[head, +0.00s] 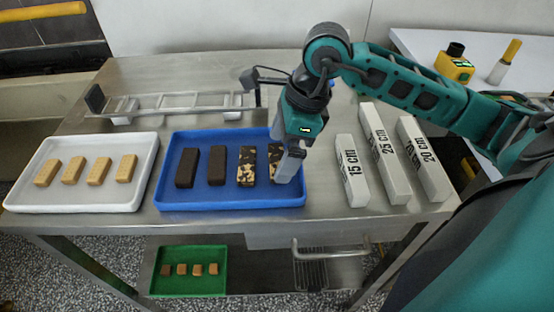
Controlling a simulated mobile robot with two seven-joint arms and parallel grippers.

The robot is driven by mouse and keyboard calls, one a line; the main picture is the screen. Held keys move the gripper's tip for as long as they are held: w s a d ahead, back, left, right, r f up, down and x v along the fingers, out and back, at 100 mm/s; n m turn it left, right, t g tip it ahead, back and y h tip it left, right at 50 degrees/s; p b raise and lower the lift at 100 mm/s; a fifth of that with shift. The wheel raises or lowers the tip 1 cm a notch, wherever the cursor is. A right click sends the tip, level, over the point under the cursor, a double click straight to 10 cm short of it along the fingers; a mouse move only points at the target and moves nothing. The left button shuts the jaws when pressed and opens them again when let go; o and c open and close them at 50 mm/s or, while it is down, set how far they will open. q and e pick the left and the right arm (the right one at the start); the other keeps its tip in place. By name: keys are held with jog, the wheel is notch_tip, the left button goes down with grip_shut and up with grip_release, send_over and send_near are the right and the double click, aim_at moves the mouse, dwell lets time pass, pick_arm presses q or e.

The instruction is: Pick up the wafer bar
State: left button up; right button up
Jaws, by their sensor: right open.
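Several plain tan bars, wafer-like in look, lie in a row in the white tray (22,190) at the left; the rightmost tan bar (126,168) is nearest the blue tray (230,202). The blue tray holds two dark brown bars, one of them a dark bar (187,168), and two brown-and-cream patterned bars. One patterned bar (246,166) is in full view; the rightmost one (275,155) is partly hidden by my right gripper (287,172). My right gripper is open and points down at that bar. I cannot tell whether they touch. My left gripper is out of view.
White blocks marked 15 cm (352,170), 25 cm (385,152) and 20 cm (424,160) stand right of the blue tray. A metal rack (180,103) lies behind the trays. A green tray (187,286) with small bars sits on the lower shelf.

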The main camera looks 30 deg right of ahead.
jog(key=shift+x, duration=0.85)
jog(key=shift+c, duration=0.3)
jog(key=c, duration=0.5)
jog(key=shift+o, duration=0.2)
